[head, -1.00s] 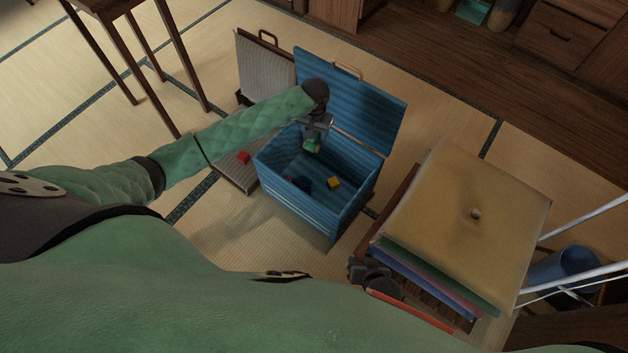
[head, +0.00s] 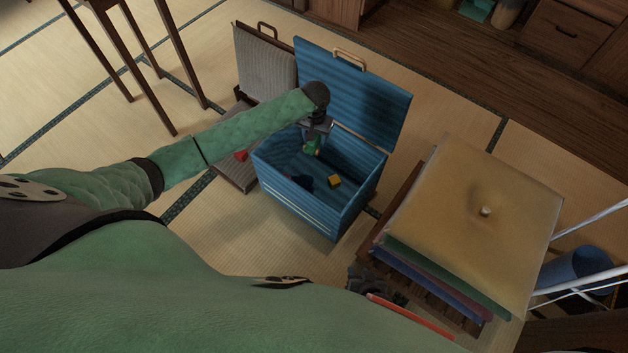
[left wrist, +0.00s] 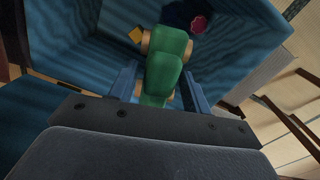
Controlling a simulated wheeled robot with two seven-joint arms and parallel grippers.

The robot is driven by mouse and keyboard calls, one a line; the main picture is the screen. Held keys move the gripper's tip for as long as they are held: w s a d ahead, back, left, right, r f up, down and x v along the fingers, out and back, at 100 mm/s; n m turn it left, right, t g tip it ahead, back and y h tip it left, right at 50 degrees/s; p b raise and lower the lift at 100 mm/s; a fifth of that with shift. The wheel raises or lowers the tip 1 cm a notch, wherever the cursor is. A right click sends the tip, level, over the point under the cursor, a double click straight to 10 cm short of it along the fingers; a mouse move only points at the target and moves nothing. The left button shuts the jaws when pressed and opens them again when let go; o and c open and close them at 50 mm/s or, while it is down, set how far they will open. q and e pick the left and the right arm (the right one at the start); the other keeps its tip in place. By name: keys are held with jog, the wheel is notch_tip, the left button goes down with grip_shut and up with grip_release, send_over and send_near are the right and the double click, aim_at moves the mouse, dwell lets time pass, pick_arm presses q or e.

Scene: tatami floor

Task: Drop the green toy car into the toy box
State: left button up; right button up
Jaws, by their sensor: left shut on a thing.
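The green toy car (head: 311,146) is held in my left gripper (head: 313,138), over the open blue toy box (head: 312,212). In the left wrist view the green car (left wrist: 165,66), with tan wheels, sits between the two fingers of my left gripper (left wrist: 158,88), which are shut on it. The inside of the toy box (left wrist: 80,55) lies below it. A yellow block (head: 334,181) and a dark blue thing lie on the box floor. The box lid (head: 355,90) stands open at the back. My right gripper (head: 372,282) is low at the front, partly hidden; its fingers are unclear.
A stack of cushions (head: 470,220) is at the right. A wooden stool (head: 130,60) stands at the upper left.

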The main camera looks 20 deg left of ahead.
pick_arm(q)
jog(key=shift+f+b, duration=0.3)
jog(key=shift+f, duration=0.15)
jog(key=o, duration=1.1)
jog(key=shift+c, duration=0.2)
jog(key=shift+r+p, duration=0.5)
jog(key=shift+r, duration=3.4)
